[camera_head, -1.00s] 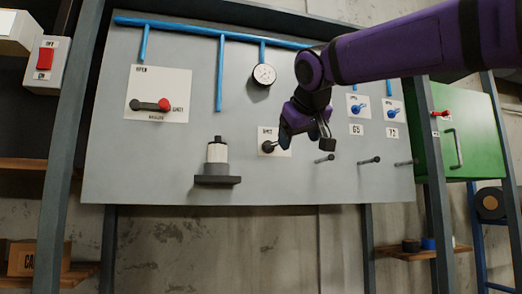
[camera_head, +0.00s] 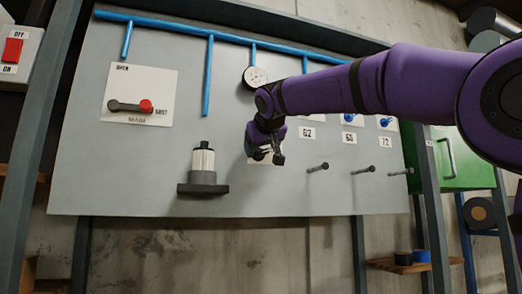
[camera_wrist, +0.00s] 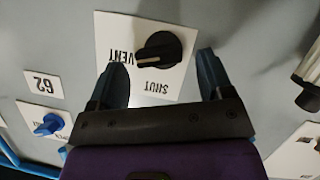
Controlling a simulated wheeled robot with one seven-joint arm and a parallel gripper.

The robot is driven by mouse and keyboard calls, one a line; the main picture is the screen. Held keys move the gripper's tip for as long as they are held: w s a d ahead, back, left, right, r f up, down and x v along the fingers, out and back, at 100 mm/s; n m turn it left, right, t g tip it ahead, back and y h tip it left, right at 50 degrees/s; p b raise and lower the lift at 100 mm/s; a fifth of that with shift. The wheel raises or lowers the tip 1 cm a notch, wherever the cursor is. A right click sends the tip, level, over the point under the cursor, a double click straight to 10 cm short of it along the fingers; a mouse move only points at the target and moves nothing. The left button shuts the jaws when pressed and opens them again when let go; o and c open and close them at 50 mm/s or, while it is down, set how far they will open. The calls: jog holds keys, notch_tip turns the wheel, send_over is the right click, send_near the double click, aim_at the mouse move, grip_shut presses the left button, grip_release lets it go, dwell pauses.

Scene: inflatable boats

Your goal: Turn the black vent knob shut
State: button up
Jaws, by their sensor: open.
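The black vent knob (camera_wrist: 168,48) sits on a white plate (camera_wrist: 180,80) marked VENT and SHUT, which appears upside down in the wrist view. The pale-tipped end of the knob points left in that view, toward the word VENT. My gripper (camera_wrist: 162,62) is open, with one finger on each side of the knob; I see gaps, and the knob is not gripped. In the head view my gripper (camera_head: 272,156) is in front of the plate and hides most of the knob.
A grey panel (camera_head: 110,180) carries a red-ended lever (camera_head: 130,106), a gauge (camera_head: 254,77), blue pipes (camera_head: 208,80), blue valves and several pegs (camera_head: 318,167). A white cylinder on a dark bracket (camera_head: 203,188) stands left of my gripper. A green cabinet (camera_head: 465,160) is at right.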

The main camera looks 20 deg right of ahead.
jog(key=shift+x, duration=0.8)
jog(key=shift+c, duration=0.3)
jog(key=c, duration=0.9)
jog(key=shift+o, duration=0.2)
jog(key=n+h, duration=0.2)
jog(key=n, duration=0.1)
jog(key=n+t+h, duration=0.1)
jog(key=n, duration=0.1)
jog(key=shift+a, duration=0.3)
jog(key=n+h, duration=0.1)
jog(key=n, duration=0.1)
jog(key=shift+a+f+n+t, duration=0.1)
jog(key=shift+f+n+t, duration=0.05)
jog(key=shift+n+t, duration=0.25)
jog(key=shift+a+f+n+t+h, duration=0.1)
jog(key=shift+n+t+h, duration=0.45)
jog(key=shift+n, duration=0.95)
